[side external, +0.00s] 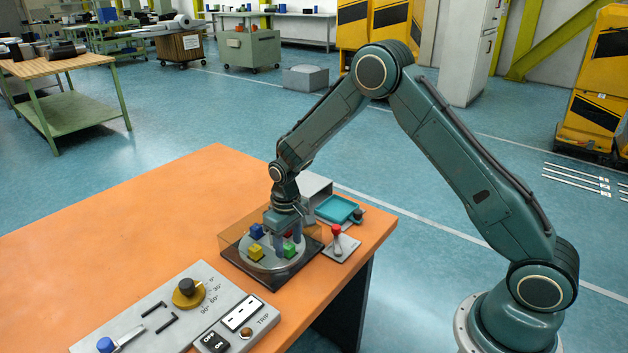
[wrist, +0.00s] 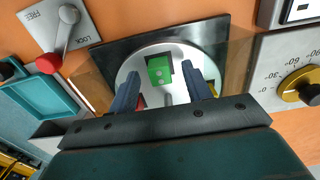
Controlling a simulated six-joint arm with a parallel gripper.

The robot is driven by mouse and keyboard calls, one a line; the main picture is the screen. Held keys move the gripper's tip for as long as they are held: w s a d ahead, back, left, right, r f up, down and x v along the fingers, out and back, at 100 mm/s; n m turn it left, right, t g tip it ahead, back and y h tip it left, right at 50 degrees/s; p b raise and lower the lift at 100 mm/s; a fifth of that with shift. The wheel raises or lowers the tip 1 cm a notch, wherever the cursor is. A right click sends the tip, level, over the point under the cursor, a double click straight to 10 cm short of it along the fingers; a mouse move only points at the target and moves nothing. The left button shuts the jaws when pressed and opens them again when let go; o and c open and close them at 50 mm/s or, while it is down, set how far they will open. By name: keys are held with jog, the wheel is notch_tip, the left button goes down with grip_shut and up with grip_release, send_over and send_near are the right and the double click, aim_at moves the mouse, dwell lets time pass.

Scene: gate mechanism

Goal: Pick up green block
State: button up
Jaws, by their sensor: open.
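The green block (side external: 290,250) sits on a round grey turntable (side external: 262,264) inside a low clear-walled enclosure on a black base. In the wrist view the green block (wrist: 160,71) lies ahead of my gripper (wrist: 168,80), roughly between the lines of its two blue-grey fingers. My gripper is open, pointing down over the turntable, with nothing between its fingers. In the side view my gripper (side external: 285,238) is beside the green block; I cannot tell the exact height gap. A yellow block (side external: 255,251), a blue block (side external: 256,231) and a red block (side external: 287,233) are also on the turntable.
A lever plate with a red knob (side external: 336,230) marked FREE and LOCK (wrist: 58,35) stands beside the enclosure. A teal tray (side external: 335,208) lies behind it. A control panel with a yellow dial (side external: 188,292) is at the front. The orange table's left part is clear.

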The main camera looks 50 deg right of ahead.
aim_at(288, 245)
jog(key=c, duration=1.1)
jog(key=shift+o, duration=0.2)
jog(key=shift+r, duration=0.1)
notch_tip(288, 245, up, 20)
dwell(0.3)
